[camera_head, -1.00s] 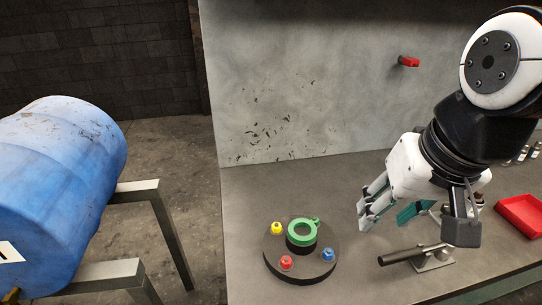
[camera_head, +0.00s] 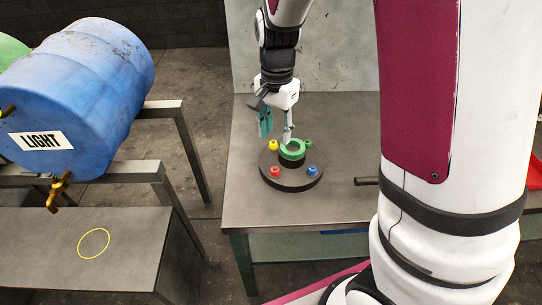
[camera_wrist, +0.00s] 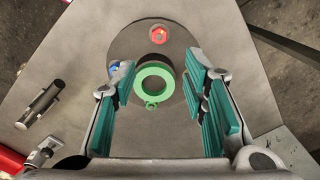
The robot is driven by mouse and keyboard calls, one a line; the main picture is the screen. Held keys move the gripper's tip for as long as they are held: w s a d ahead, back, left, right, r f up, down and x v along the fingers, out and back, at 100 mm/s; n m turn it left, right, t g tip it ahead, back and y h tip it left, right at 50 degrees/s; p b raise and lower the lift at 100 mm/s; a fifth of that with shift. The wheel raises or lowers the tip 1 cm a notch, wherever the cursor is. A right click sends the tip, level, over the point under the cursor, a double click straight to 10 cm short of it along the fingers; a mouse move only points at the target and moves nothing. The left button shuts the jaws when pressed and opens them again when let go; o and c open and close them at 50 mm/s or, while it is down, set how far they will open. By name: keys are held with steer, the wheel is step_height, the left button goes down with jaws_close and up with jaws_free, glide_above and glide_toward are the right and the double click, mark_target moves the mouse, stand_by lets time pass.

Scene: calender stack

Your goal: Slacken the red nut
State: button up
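The red nut (camera_head: 275,171) sits near the front left rim of a round dark base (camera_head: 291,184) on the bench. It also shows in the wrist view (camera_wrist: 158,35), near the disc's rim at the top, clear of my fingers. A green ring (camera_head: 293,150) with a small tab sits at the disc's middle. My gripper (camera_head: 277,134) is above the back of the disc, pointing down. In the wrist view, my gripper (camera_wrist: 157,78) is open and empty, its teal-padded fingers framing the green ring (camera_wrist: 153,86) below.
A yellow nut (camera_head: 273,145) and a blue nut (camera_head: 312,170) also sit on the disc. The blue one is partly behind a finger in the wrist view. A dark rod (camera_head: 366,181) lies to the right.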

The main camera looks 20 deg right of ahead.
mark_target(276, 168)
step_height(276, 168, down, 13)
steer(key=shift+d+f, duration=0.1)
stand_by(0.3)
jaws_close()
